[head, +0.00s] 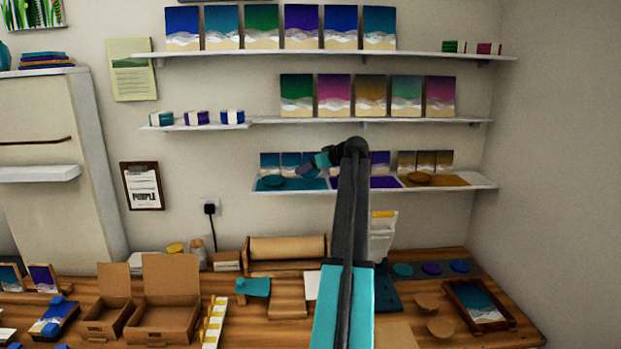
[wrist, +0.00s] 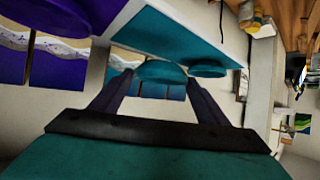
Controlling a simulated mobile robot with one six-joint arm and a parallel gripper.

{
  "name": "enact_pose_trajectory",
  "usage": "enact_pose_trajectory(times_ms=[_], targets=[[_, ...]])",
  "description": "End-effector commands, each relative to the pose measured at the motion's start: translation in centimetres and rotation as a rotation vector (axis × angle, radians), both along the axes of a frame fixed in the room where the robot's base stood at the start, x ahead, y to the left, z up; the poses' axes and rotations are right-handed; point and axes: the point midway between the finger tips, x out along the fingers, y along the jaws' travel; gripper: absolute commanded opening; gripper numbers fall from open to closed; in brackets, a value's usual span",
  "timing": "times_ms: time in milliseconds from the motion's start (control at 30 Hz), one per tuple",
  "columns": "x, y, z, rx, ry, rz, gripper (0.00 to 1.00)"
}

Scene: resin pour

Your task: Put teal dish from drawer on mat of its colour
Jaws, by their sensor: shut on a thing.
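My gripper (wrist: 160,85) is shut on a teal dish (wrist: 160,72), held between the dark fingertips. In the head view my gripper (head: 305,169) is at the lower wall shelf, above the teal mat (head: 308,184). The mat also shows in the wrist view (wrist: 185,38). Another teal dish (wrist: 208,71) rests on this mat; it shows at the mat's left part in the head view (head: 272,181). The held dish is close to the mat; whether it touches is unclear. I cannot make out the drawer.
The purple mat (head: 385,183) lies right of the teal one, then an ochre mat (head: 450,181) with an ochre dish (head: 419,178). Small picture panels (head: 270,162) stand behind the mats. Another shelf (head: 375,120) runs above. The workbench (head: 490,315) below is crowded.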

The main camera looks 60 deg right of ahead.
Motion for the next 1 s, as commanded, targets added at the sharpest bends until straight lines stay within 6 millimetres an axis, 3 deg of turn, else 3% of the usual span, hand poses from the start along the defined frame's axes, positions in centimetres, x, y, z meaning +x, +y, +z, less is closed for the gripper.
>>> enact_pose_trajectory(times_ms=[500, 967, 1000], targets=[[0.4, -0.3, -3.3, 0.000, -0.001, 0.000, 0.45], [0.4, -0.4, -3.8, 0.000, -0.001, 0.000, 0.45], [0.4, -0.4, -3.8, 0.000, 0.000, 0.000, 0.71]])
